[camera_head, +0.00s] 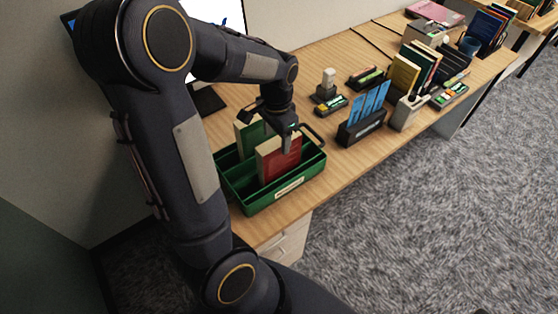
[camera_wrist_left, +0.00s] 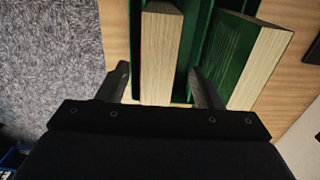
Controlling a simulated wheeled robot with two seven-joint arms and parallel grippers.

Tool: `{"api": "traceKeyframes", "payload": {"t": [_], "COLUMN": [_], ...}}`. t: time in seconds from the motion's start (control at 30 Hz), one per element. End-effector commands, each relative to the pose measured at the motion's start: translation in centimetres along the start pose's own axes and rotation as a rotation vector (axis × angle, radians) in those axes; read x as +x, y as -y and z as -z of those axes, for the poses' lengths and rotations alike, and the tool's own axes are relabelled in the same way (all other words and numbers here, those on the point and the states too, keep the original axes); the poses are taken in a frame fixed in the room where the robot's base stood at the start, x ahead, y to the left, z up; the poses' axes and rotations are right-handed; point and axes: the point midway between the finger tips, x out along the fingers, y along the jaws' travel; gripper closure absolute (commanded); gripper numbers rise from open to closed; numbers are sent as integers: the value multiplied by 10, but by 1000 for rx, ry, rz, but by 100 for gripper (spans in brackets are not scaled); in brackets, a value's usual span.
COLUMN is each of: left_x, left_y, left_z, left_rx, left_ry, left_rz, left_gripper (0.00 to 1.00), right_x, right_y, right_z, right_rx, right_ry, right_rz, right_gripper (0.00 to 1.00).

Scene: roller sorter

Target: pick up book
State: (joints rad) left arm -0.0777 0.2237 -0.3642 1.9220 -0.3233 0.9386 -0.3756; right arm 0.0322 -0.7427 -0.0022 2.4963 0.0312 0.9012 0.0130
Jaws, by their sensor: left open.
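A red book (camera_head: 281,158) stands upright in a green crate (camera_head: 270,198) on the desk. A green book (camera_head: 250,136) stands behind it in the same crate. My left gripper (camera_head: 286,145) is over the red book, pointing down. In the left wrist view my left gripper (camera_wrist_left: 162,88) is open, with one finger on each side of a book's pale page edge (camera_wrist_left: 159,55). The green book (camera_wrist_left: 238,55) is just right of the right finger. I cannot tell whether the fingers touch the book. My right gripper is not in view.
A black holder with blue folders (camera_head: 362,118) stands right of the crate on the wooden desk (camera_head: 330,156). Farther along are a yellow book (camera_head: 404,75), small trays and more books. A monitor (camera_head: 215,12) is behind my arm. Grey carpet lies in front.

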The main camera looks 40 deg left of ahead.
Motion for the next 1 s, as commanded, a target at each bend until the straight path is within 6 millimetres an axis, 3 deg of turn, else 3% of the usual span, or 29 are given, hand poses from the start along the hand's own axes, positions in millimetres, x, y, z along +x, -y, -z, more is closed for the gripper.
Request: {"api": "traceKeyframes", "payload": {"t": [0.3, 0.63, 1.0], "left_x": [44, 51, 51], "left_y": [-2, -3, -3], "left_z": [5, 6, 6], "left_rx": [-2, -2, -2], "left_ry": [3, -2, -2], "left_rz": [-3, -2, -2], "left_gripper": [40, 40, 88], "right_x": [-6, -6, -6], "right_y": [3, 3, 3], "right_z": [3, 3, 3], "right_rx": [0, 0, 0], "right_ry": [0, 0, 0], "right_rz": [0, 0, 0], "right_gripper": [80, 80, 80]}}
